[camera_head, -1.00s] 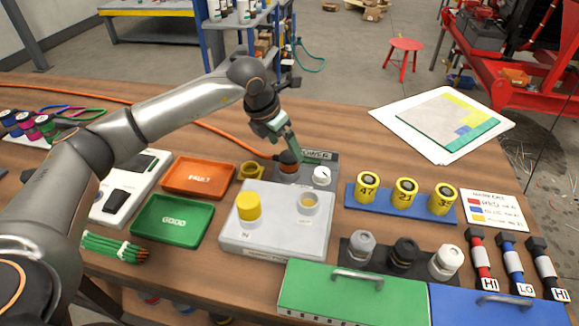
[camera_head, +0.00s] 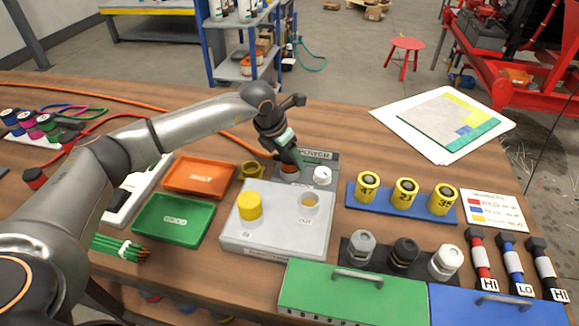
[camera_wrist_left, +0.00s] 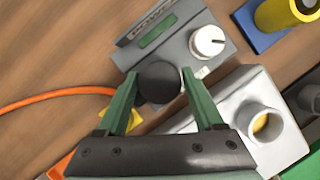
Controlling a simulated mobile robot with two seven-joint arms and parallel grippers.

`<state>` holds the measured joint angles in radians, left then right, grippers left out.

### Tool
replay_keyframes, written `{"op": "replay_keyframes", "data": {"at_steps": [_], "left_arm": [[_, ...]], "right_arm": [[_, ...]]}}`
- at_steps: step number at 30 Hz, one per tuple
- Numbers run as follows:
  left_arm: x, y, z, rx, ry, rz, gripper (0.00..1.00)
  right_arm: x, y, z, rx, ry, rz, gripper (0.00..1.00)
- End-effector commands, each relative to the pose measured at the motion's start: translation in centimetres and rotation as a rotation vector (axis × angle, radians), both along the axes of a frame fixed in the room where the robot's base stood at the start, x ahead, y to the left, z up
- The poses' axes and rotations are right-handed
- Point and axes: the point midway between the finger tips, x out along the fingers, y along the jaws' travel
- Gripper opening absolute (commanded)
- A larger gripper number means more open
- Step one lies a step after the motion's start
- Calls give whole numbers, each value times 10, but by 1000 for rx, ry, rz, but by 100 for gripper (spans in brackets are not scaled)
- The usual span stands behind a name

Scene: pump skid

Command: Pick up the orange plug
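The orange plug (camera_head: 289,168) stands on the grey power box (camera_head: 322,157) at the back middle of the bench. In the left wrist view its round black top (camera_wrist_left: 158,82) shows between the fingers, and its orange body is hidden below. My left gripper (camera_head: 288,158) reaches down over the plug from above. In the left wrist view the green fingers of the left gripper (camera_wrist_left: 160,76) are apart, one on each side of the black top. Whether they touch it I cannot tell. My right gripper is not in view.
A white knob (camera_wrist_left: 207,41) sits on the power box close to the right finger. An orange cable (camera_wrist_left: 50,98) runs left from the plug.

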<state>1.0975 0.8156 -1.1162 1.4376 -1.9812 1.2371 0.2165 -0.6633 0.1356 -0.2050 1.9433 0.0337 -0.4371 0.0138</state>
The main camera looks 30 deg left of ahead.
Motion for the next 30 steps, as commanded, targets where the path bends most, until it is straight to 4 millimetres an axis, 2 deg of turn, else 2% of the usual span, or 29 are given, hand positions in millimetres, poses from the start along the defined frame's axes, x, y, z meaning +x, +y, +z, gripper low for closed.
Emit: {"op": "replay_keyframes", "data": {"at_steps": [2,18,30], "left_arm": [[0,0,0,0,0,0,59],[0,0,0,0,1,0,0],[0,0,5,-1,-2,0,0]], "right_arm": [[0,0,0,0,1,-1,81],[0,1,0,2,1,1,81],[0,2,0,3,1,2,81]]}}
